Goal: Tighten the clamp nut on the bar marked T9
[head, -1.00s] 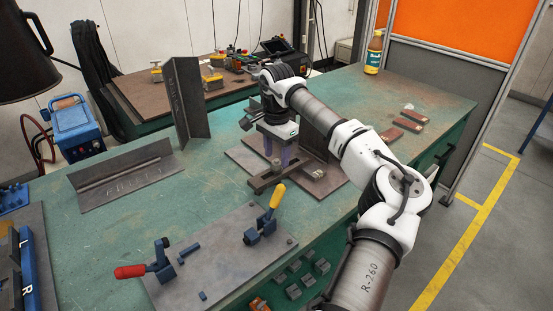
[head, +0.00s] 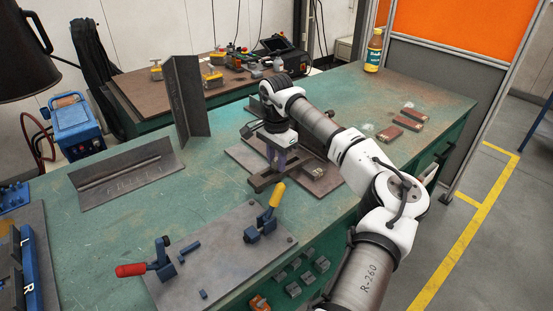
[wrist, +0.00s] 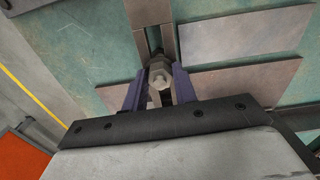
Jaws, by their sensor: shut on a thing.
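In the wrist view a metal hex nut (wrist: 160,84) sits between the two purple fingers of my gripper (wrist: 160,88), which is shut on it. The nut stands on a dark steel clamp bar (wrist: 149,14) that runs away from it. In the head view my gripper (head: 276,163) points down at the bar (head: 264,183) on the green bench. The nut is hidden there by the fingers. I cannot read a T9 mark on the bar in either view.
Steel plates (head: 245,152) lie under and beside the bar. Angle pieces (head: 125,180) stand left. Small bars (head: 389,134) and a bottle (head: 374,50) are at the right.

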